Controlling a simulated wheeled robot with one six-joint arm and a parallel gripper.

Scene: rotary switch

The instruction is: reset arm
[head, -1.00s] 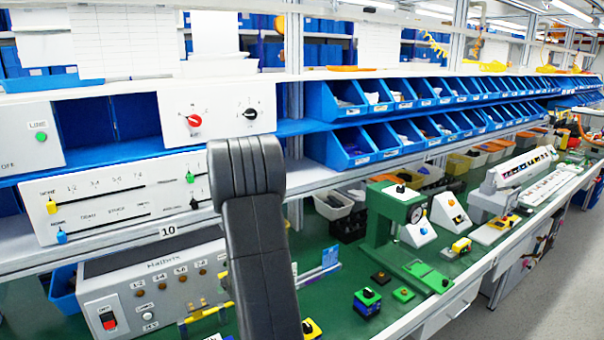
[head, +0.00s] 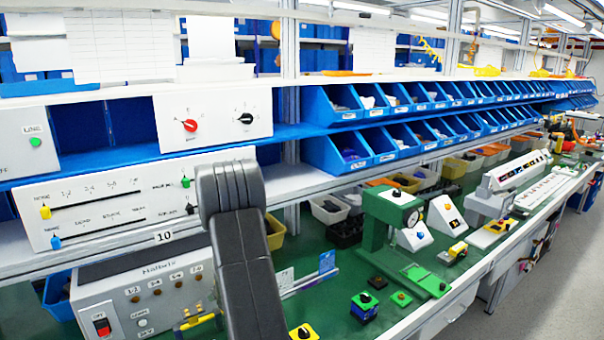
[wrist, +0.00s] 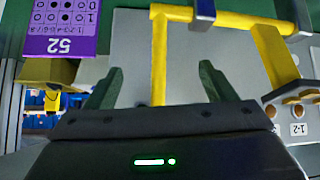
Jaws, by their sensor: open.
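My gripper (wrist: 157,88) shows in the wrist view with its two dark fingers apart, open and empty. Beyond the fingers is a yellow bar frame (wrist: 158,60) in front of a grey surface; I cannot tell whether a finger touches it. In the head view my dark arm stands in the lower middle, and the gripper itself is not visible there. A white panel on the upper shelf carries a red rotary knob (head: 190,125) and a black rotary knob (head: 246,118). The arm is clear of both knobs in the picture.
A white slider panel (head: 120,205) sits on the lower shelf, above a grey box with a red switch (head: 102,326). A green press (head: 385,225) and small button boxes stand on the green bench to the right. A purple card (wrist: 65,28) shows in the wrist view.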

